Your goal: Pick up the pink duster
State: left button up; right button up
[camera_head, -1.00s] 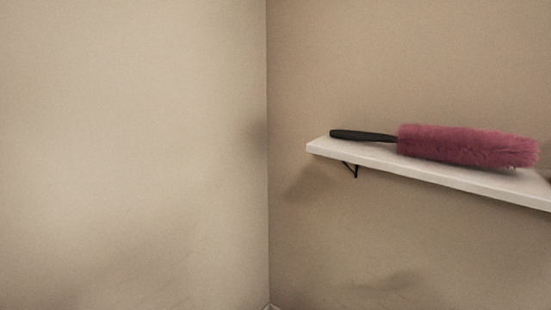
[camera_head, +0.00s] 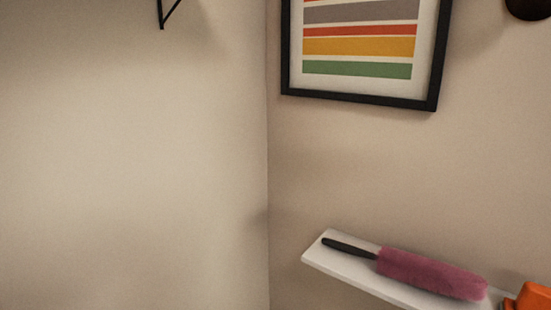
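The pink duster (camera_head: 432,273) lies on a white wall shelf (camera_head: 318,259) at the lower right of the head view. Its fluffy pink head points right and its black handle (camera_head: 348,248) points left, near the shelf's left end. Neither of my grippers is in view, and nothing is touching the duster.
An orange object (camera_head: 532,298) sits right of the duster, cut off by the picture's edge. A framed striped picture (camera_head: 360,95) hangs above the shelf. A black bracket (camera_head: 166,14) shows on the left wall, and a dark round object (camera_head: 529,8) at top right.

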aim_at(420, 270)
jog(key=k+l, duration=0.7)
jog(key=l, duration=0.25)
jog(key=k+l, duration=0.35)
jog(key=l, duration=0.1)
